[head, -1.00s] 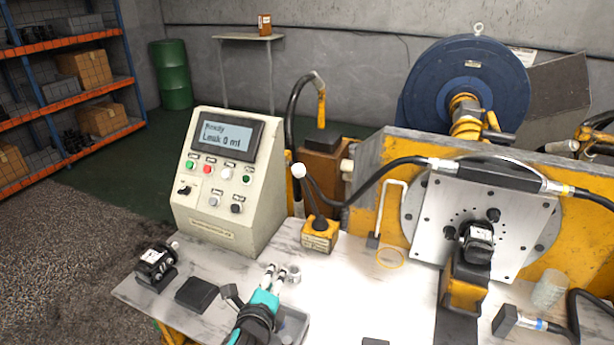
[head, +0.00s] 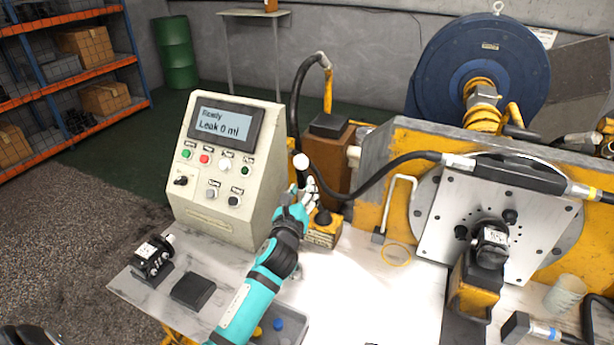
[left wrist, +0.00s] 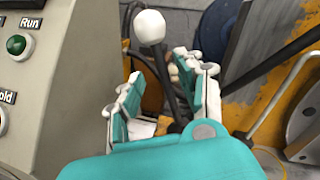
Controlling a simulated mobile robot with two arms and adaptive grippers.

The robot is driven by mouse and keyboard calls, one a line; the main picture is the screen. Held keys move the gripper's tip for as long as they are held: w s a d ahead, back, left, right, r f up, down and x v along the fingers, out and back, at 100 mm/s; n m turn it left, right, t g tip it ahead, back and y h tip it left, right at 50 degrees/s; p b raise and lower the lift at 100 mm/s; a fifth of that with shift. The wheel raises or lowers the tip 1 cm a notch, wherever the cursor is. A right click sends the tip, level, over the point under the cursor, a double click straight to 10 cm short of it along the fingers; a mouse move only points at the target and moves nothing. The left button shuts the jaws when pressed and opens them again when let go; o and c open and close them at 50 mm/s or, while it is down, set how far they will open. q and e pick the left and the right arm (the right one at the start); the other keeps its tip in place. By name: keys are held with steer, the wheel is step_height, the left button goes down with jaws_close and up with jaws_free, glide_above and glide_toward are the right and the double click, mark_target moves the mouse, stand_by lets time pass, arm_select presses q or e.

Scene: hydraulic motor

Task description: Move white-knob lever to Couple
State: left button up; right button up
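The white-knob lever (head: 301,161) stands on a yellow base (head: 325,232) to the right of the control box. In the left wrist view its round white knob (left wrist: 150,27) sits above a dark shaft. My left gripper (head: 302,197) is at the lever, just below the knob. In the left wrist view my left gripper (left wrist: 165,85) has its fingers apart, with the shaft showing in the gap between them. Whether a finger touches the shaft I cannot tell. The lower shaft and part of the base are hidden by the gripper.
The control box (head: 225,165) with a "Ready, Leak 0 ml" screen stands close left of my gripper. A black hose (head: 375,180) runs behind the lever to the motor plate (head: 470,235). A small black motor (head: 152,258) and dark block (head: 193,291) lie at left.

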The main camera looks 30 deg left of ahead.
arm_select(q)
steer(key=x, duration=0.6)
steer(key=shift+c, duration=0.2)
jaws_close()
steer(key=shift+w+f, duration=0.15)
steer(key=shift+f, duration=0.1)
